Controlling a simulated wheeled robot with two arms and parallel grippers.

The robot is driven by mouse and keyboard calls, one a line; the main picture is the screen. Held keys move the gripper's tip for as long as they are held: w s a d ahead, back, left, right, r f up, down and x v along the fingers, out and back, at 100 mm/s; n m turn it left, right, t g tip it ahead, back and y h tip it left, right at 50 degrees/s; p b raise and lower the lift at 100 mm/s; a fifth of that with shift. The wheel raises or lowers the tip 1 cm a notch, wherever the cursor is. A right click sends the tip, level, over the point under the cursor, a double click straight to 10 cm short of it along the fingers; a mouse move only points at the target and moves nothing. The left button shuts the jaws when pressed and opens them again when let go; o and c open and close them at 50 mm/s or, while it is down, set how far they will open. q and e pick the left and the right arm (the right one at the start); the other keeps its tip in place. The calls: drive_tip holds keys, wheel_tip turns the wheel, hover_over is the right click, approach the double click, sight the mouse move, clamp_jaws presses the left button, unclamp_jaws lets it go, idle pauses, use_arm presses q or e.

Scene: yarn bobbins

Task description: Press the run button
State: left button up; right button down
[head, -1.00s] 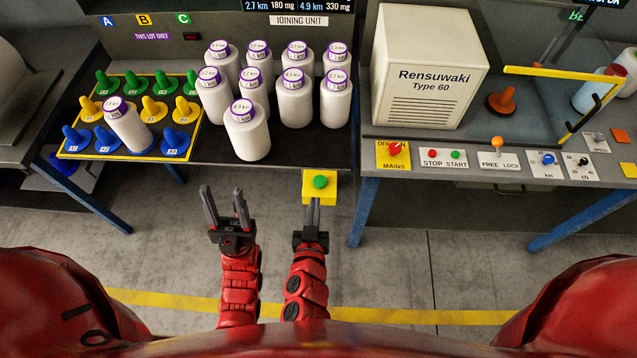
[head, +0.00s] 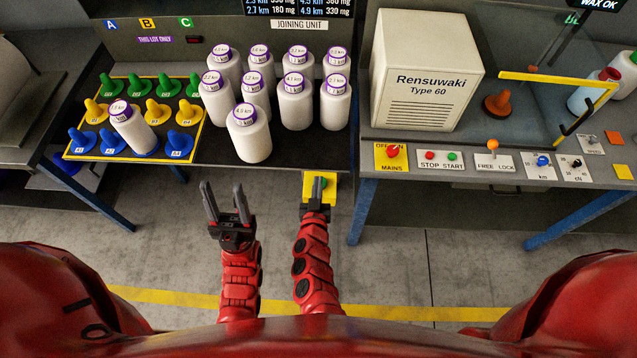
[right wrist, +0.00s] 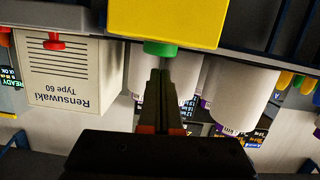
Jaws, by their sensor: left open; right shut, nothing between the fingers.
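The yellow button box (head: 333,192) sits at the front edge of the joining unit table. Its green button is mostly hidden behind my right gripper (head: 318,182) in the head view. In the right wrist view the green button (right wrist: 160,48) shows on the yellow box (right wrist: 168,20). The shut, empty fingertips of my right gripper (right wrist: 160,72) are right at the button; I cannot tell whether they touch it. My left gripper (head: 222,188) is open and empty, in front of the table and left of the box.
Several white bobbins (head: 248,142) stand on the table behind the box. A pegboard tray (head: 200,142) with one bobbin (head: 132,130) is at left. At right, the Rensuwaki machine (head: 425,75) stands behind a panel with STOP (head: 430,155) and START (head: 452,156) buttons.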

drive_tip(key=shift+w+d+f, duration=0.1)
drive_tip(key=shift+f, duration=0.35)
